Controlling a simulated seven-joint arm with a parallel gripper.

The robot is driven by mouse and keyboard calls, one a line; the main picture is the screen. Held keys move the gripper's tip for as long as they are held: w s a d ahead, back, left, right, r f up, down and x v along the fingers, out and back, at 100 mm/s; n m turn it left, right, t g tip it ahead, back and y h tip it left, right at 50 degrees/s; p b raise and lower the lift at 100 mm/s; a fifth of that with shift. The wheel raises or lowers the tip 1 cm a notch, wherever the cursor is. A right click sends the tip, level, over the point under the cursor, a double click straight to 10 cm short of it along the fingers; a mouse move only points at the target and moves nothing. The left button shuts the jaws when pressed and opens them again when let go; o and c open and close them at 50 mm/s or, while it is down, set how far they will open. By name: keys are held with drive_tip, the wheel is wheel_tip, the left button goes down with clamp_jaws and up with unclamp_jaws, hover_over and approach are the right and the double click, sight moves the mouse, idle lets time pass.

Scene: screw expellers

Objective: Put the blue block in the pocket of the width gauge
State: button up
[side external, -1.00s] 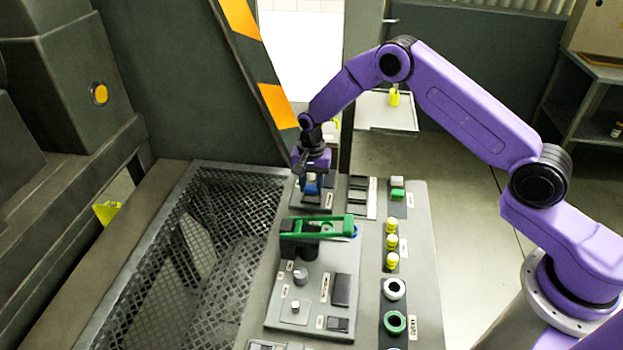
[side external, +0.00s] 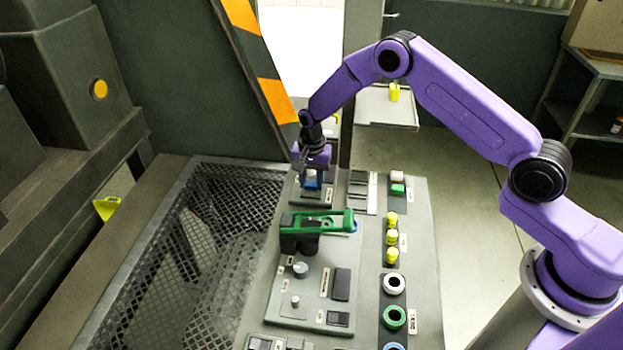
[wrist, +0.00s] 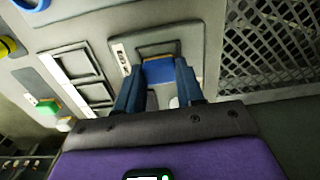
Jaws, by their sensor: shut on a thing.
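My gripper (wrist: 159,88) is shut on the blue block (wrist: 158,73), which sits between its two dark blue fingers in the wrist view. In the side external view, my gripper (side external: 312,178) points down over a grey plate (side external: 325,187) at the far end of the panel. The block shows there only as a small blue patch low between the fingers. I cannot tell whether it touches the plate. Which fixture is the width gauge is not clear; its pocket may be hidden under the block and fingers.
Two framed rectangular recesses (wrist: 76,65) lie beside the plate. Yellow knobs (side external: 391,237) and a green-and-white switch (side external: 397,184) line the right strip. A mesh grate (side external: 215,235) lies on the left.

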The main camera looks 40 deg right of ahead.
drive_tip(key=shift+f, duration=0.7)
idle(1.9)
drive_tip(key=o, duration=1.5)
drive_tip(key=shift+r, duration=4.5)
drive_tip(key=shift+s+r, duration=0.1)
